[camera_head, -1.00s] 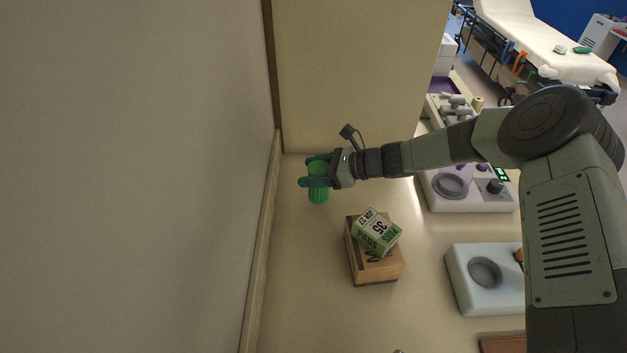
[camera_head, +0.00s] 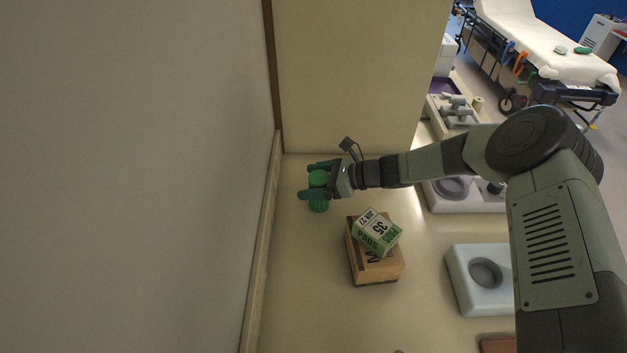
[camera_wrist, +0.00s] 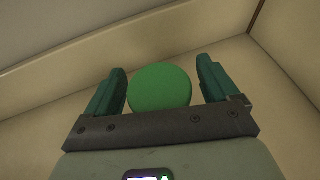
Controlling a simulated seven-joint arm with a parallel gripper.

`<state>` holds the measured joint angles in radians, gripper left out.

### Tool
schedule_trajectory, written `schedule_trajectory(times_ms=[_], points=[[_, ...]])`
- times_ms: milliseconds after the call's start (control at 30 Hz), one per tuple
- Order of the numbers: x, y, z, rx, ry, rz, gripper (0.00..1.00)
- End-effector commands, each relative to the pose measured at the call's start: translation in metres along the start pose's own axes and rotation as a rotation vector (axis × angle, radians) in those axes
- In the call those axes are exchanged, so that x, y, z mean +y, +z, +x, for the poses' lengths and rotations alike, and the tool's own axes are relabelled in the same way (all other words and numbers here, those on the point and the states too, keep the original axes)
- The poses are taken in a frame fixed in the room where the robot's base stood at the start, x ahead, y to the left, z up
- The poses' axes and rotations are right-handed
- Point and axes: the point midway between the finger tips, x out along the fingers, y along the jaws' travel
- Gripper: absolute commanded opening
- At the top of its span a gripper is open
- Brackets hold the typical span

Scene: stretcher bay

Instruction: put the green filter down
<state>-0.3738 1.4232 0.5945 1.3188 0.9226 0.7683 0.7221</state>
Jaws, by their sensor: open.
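The green filter (camera_head: 318,206) stands on the bench near the wall, at the left end of my arm. In the wrist view its round green top (camera_wrist: 160,88) shows between the two fingers, with a gap on each side. My gripper (camera_head: 317,181) is open around the filter, one finger to each side of it. It also shows in the wrist view (camera_wrist: 163,88). The filter's underside is hidden from both cameras.
A cardboard box (camera_head: 372,268) with a green and white carton (camera_head: 376,233) on top sits just below and right of the gripper. A pale block with a round recess (camera_head: 462,285) stands further right. The wall ledge (camera_head: 262,245) runs along the left. The bench between is clear.

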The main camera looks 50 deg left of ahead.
Motion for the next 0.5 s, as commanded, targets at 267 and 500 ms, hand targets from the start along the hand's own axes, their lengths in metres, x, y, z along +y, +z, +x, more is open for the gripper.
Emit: schedule_trajectory(times_ms=[267, 500], points=[[-0.001, 0.003, -0.028, 0.002, -0.004, 0.0, 0.88], [-0.001, 0.003, -0.081, 0.001, -0.003, 0.0, 0.88]])
